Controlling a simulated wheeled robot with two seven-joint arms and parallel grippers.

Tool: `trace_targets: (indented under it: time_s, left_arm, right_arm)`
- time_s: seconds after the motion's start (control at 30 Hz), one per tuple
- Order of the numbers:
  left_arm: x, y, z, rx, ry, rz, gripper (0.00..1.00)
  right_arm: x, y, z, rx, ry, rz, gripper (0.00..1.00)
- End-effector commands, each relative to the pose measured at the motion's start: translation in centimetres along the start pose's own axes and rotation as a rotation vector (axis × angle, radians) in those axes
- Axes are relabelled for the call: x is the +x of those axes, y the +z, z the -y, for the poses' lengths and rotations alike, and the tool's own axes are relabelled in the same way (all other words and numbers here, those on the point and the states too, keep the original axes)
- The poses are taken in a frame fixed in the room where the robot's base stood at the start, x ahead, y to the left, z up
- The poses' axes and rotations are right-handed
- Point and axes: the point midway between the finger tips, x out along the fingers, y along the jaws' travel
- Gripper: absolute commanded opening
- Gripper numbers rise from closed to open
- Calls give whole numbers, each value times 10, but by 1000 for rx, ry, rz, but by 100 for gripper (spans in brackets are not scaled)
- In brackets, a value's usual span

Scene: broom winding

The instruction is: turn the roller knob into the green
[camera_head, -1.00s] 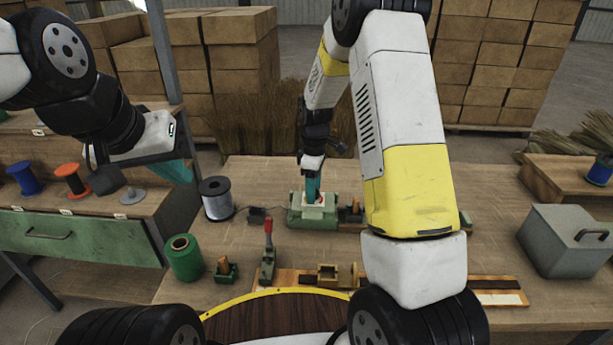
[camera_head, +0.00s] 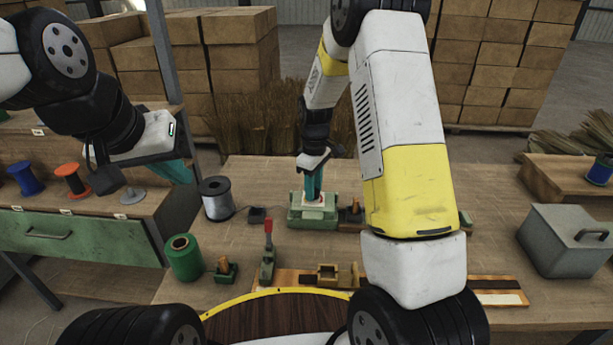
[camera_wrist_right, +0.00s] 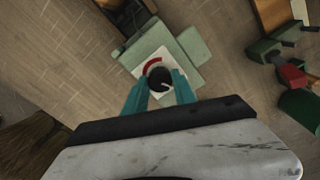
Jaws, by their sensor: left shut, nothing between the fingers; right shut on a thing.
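The roller knob (camera_wrist_right: 159,76) is a black round knob with a pale pointer mark, on a white dial plate (camera_wrist_right: 136,69) in the right wrist view. A red arc shows on the plate beside it; I see no green part of the scale, and the fingers cover some of the plate. The plate is on a pale green machine block (camera_head: 298,222) on the bench. My right gripper (camera_head: 314,195) points down there, its teal fingers shut on the knob from both sides. My left gripper (camera_head: 178,171) is shut and empty, above the side cabinet at left.
A grey wire spool (camera_head: 217,200), a green spool (camera_head: 184,259) and a red-handled clamp (camera_head: 268,247) stand left of and before the block. A grey lidded box (camera_head: 566,240) is at right. My right forearm hides part of the bench right of the block.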

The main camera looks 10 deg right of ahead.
Motion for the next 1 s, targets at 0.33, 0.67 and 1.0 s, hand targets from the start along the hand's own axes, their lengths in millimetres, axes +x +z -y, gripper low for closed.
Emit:
trace_targets:
  time_s: [0.33,0.67,1.0]
  left_arm:
    - [0,0,0,0,0,0,0]
    - [0,0,0,0,0,0,0]
    - [0,0,0,0,0,0,0]
  right_arm:
    - [-1,0,0,327,1,-1,0]
    - [-1,0,0,641,1,-1,0]
    - [-1,0,0,964,2,-1,0]
